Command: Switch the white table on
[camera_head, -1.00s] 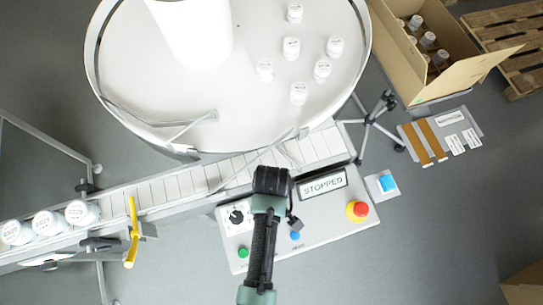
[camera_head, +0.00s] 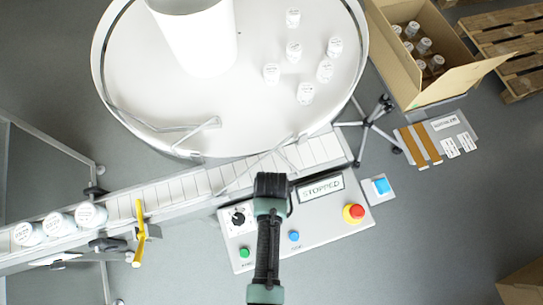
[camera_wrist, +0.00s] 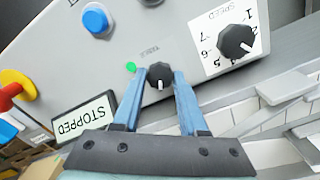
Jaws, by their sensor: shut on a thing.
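The round white table (camera_head: 170,110) carries several small white-capped bottles (camera_head: 293,50). Its switch, a small dark knob (camera_wrist: 160,75) marked TABLE, sits on the grey control panel (camera_wrist: 215,95). My gripper (camera_wrist: 160,82) has its two blue fingers on either side of this knob and is shut on it. The knob's white pointer mark faces down in the wrist view. A bright green lamp (camera_wrist: 131,67) shows beside it. In the head view my arm's end covers the knob and fingers. The panel's display (camera_head: 321,187) reads STOPPED.
On the panel are a speed dial (camera_wrist: 237,40), a blue button (camera_head: 294,236), a green button (camera_head: 244,252) and a red stop button (camera_head: 354,212). A conveyor (camera_head: 170,192) with bottles (camera_head: 60,224) runs behind the panel. An open carton (camera_head: 460,75) stands right.

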